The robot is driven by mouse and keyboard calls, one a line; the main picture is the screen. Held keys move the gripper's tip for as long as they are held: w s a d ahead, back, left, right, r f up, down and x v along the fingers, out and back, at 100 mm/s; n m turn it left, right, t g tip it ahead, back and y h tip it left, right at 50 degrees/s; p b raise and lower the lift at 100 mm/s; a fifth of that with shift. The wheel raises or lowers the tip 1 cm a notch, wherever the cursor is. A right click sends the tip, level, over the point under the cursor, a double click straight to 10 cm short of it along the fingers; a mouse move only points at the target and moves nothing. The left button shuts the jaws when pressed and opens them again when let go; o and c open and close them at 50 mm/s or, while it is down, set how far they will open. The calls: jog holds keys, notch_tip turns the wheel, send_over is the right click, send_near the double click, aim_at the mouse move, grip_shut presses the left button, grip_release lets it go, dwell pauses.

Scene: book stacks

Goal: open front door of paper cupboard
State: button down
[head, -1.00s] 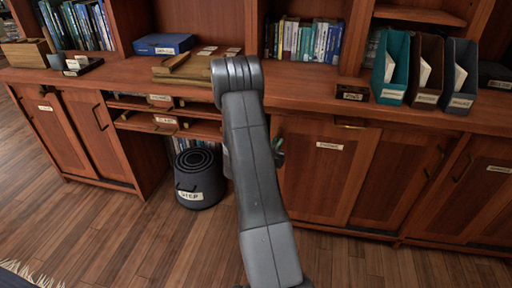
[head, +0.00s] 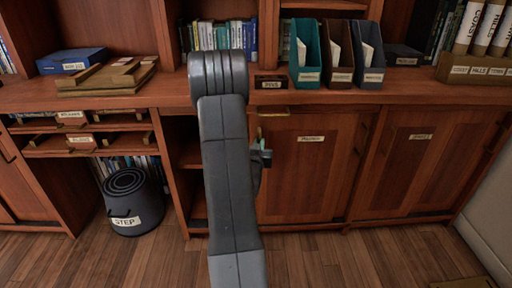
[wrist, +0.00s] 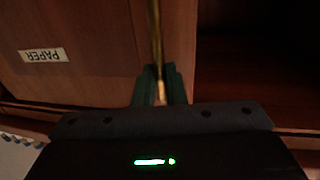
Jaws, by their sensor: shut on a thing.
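The paper cupboard's front door (head: 295,175) is a reddish wooden panel with a white label. In the wrist view the same door (wrist: 85,80) shows at left, with its PAPER label (wrist: 43,55) upside down. My gripper (head: 262,157) is at the door's left edge, mostly hidden behind my arm in the head view. In the wrist view my gripper (wrist: 160,88) is shut on a thin upright brass handle (wrist: 154,35). A dark cupboard interior (head: 192,165) shows to the left of the door, partly behind my arm.
A similar labelled door (head: 430,165) is at right. A dark step stool (head: 130,200) stands on the floor at left, under paper trays (head: 80,142). File boxes (head: 338,55) stand on the counter above. The floor before the door is clear.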

jog(key=c, duration=1.5)
grip_release()
jog(key=p+v, duration=0.1)
jog(key=v, duration=1.2)
jog(key=shift+s, duration=0.35)
jog(key=shift+a, duration=0.1)
jog(key=x, duration=1.3)
jog(key=shift+w+b, duration=0.4)
jog(key=shift+b, duration=0.05)
